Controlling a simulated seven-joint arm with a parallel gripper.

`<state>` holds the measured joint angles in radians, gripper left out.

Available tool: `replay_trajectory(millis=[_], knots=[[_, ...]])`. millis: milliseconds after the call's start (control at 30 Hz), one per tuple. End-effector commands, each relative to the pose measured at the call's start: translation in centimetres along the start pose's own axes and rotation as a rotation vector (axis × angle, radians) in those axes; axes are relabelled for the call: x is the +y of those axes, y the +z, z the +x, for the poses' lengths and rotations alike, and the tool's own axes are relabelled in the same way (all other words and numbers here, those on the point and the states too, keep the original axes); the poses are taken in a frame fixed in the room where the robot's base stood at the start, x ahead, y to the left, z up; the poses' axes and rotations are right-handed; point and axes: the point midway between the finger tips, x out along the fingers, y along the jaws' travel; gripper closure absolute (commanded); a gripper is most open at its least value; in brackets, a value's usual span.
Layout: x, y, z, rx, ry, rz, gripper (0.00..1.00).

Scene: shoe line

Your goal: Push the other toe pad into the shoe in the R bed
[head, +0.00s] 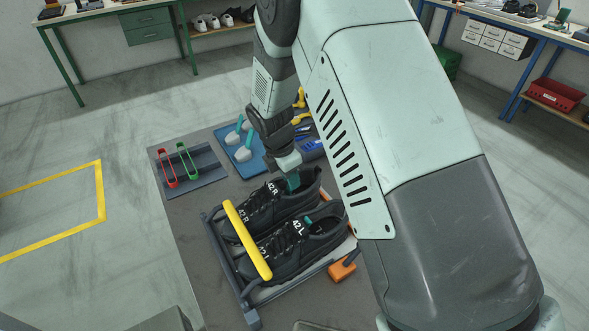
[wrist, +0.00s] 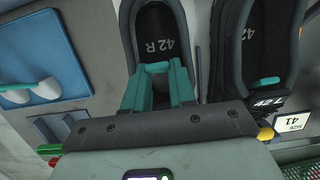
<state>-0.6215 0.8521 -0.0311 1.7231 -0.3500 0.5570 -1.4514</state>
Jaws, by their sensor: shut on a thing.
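The black shoe marked 42 R (head: 258,210) lies in the far bed of the rack. The shoe marked 42 L (head: 300,243) lies beside it in the near bed. My gripper (head: 291,173) is over the opening of the R shoe, its tips at or inside the collar. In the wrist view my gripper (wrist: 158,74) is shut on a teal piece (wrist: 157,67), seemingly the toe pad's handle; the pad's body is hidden. The insole marked 42 R (wrist: 155,35) shows beyond it. Another teal handle (wrist: 265,82) shows inside the L shoe.
A yellow bar (head: 246,240) crosses over the shoes' fronts. A blue tray (head: 254,164) holds white pieces with teal handles. Red and green frames (head: 167,168) lie on a dark mat. An orange block (head: 342,268) sits at the rack's near right.

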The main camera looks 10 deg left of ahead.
Motion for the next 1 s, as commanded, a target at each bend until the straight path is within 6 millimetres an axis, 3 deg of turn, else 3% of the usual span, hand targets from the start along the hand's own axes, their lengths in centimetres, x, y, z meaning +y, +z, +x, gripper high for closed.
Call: replay_trajectory(millis=[500,967,1000], knots=[[0.0,-3.3,-0.3,0.0,0.0,-0.002,0.94],[-0.1,-4.4,-0.2,0.008,-0.002,-0.004,0.94],[-0.1,-4.5,-0.2,0.008,-0.003,-0.004,0.74]])
